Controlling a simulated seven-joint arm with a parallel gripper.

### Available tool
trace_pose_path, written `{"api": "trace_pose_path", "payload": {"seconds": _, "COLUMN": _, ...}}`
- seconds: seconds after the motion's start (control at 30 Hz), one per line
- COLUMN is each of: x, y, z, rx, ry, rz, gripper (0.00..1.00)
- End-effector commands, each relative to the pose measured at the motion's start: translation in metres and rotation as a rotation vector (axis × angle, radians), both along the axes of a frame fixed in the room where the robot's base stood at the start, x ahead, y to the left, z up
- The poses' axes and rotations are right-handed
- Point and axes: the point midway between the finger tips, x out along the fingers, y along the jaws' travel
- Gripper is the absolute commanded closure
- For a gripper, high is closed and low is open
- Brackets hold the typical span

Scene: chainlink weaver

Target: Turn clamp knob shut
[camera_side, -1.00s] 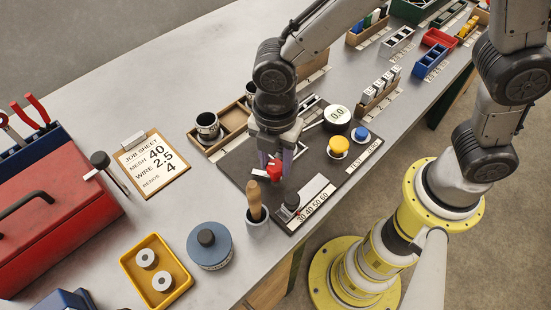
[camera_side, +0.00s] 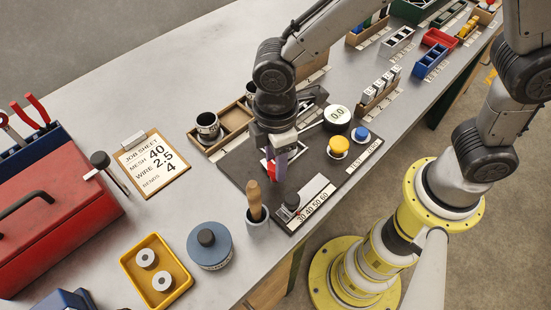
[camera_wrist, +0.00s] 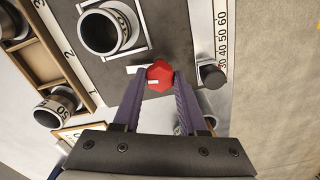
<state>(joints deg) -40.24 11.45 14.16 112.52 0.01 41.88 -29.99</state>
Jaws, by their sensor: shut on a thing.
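The red clamp knob (camera_wrist: 160,76) sits between the tips of my gripper (camera_wrist: 161,84) in the wrist view, with a small white mark on its face. The two purple fingers touch it from both sides. In the side view my gripper (camera_side: 278,170) points down over the dark machine plate (camera_side: 240,172), and only a sliver of the red knob (camera_side: 268,173) shows past the fingers. The clamp body under the knob is mostly hidden.
A black knob (camera_side: 292,201) stands by the 30-60 scale (camera_side: 312,207). A wooden-handled tool (camera_side: 254,200) stands upright in a grey cup close in front. Yellow (camera_side: 338,147) and blue (camera_side: 361,134) buttons lie to the right.

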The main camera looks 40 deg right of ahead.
Motion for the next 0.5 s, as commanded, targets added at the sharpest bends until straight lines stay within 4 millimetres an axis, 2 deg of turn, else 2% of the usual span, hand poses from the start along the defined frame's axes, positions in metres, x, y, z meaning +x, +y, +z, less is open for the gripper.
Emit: {"api": "trace_pose_path", "payload": {"seconds": 0.5, "x": 0.0, "y": -0.0002, "z": 0.0011, "rx": 0.0, "ry": -0.001, "rz": -0.486, "gripper": 1.0}}
